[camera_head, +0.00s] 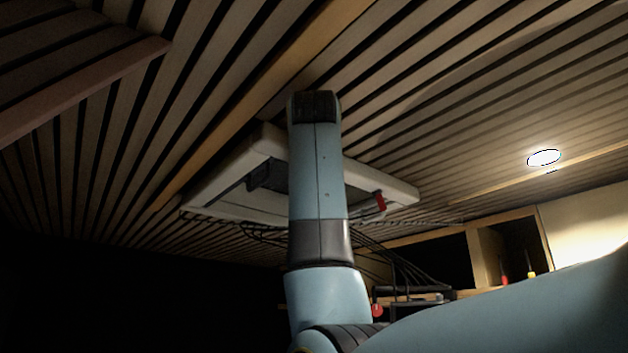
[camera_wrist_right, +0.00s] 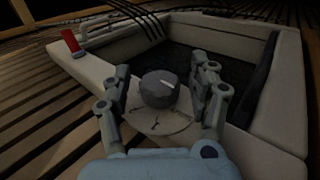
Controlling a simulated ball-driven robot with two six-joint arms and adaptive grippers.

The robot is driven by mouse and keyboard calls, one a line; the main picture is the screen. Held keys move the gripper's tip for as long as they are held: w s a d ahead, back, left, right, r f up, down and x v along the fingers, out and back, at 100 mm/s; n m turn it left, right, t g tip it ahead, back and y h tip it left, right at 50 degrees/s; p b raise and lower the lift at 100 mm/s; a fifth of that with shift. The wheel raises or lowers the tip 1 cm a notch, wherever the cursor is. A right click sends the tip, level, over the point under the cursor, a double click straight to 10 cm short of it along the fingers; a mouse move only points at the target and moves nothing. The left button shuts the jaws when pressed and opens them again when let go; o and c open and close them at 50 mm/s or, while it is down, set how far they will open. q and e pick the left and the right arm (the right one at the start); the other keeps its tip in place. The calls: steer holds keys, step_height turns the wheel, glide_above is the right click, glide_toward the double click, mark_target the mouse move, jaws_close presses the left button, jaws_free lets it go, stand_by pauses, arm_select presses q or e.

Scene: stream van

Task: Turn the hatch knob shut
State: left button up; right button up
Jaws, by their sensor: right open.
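The hatch (camera_head: 233,180) is a white frame in the slatted ceiling, partly hidden behind my arm in the head view. In the right wrist view the hatch frame (camera_wrist_right: 78,72) surrounds a dark recess. The round grey hatch knob (camera_wrist_right: 158,90) has a pale line on it and sits on a round, marked plate (camera_wrist_right: 162,122). My right gripper (camera_wrist_right: 165,88) is open, with its fingers on either side of the knob and visible gaps between them. In the head view the knob and the right fingertips are hidden. My left gripper is out of view.
A red part (camera_head: 381,202) is on the hatch frame, also seen in the right wrist view (camera_wrist_right: 70,41). Dark cables run below and behind the hatch. A lit lamp (camera_head: 543,158) is in the ceiling at right, above a wooden shelf (camera_head: 489,255).

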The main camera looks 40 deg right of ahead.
steer(key=v, duration=1.2)
